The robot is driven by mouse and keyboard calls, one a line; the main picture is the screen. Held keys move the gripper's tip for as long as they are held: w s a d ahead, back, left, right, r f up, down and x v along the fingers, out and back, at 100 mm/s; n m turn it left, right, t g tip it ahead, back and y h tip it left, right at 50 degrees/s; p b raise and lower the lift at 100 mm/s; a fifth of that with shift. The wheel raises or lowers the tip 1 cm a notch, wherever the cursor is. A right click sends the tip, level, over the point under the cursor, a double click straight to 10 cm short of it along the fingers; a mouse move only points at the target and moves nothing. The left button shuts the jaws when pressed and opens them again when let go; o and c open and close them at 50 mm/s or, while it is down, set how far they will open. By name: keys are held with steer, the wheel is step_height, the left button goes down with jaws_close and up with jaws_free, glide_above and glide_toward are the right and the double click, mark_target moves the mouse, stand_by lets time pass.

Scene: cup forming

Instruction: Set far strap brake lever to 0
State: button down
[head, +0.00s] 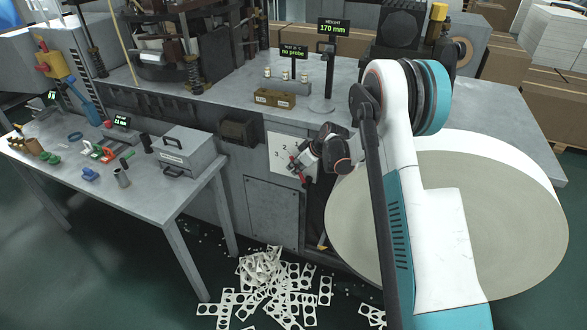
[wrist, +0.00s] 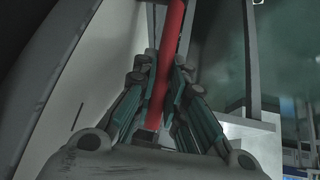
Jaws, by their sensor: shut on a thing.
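A red lever (wrist: 172,30) runs up the middle of the wrist view, between the two fingers of my gripper (wrist: 161,72). My gripper is shut on it. In the head view my gripper (head: 302,167) is at the front of the machine, beside a white number plate (head: 281,143). The digits 3 and 2 can be read on the plate; my gripper covers its right part. Small red parts show at the fingers there. The lever's pivot and its exact setting are hidden.
A large paper roll (head: 520,190) stands close to the right of my arm. Punched paper scrap (head: 270,285) lies on the floor below. A side table (head: 150,205) with tools is at the left. The machine's grey top (head: 225,92) holds a height gauge (head: 328,75).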

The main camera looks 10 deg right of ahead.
steer(key=c, duration=1.6)
jaws_free()
steer(key=shift+r, duration=0.1)
steer(key=v, duration=1.2)
steer(key=shift+c, duration=0.3)
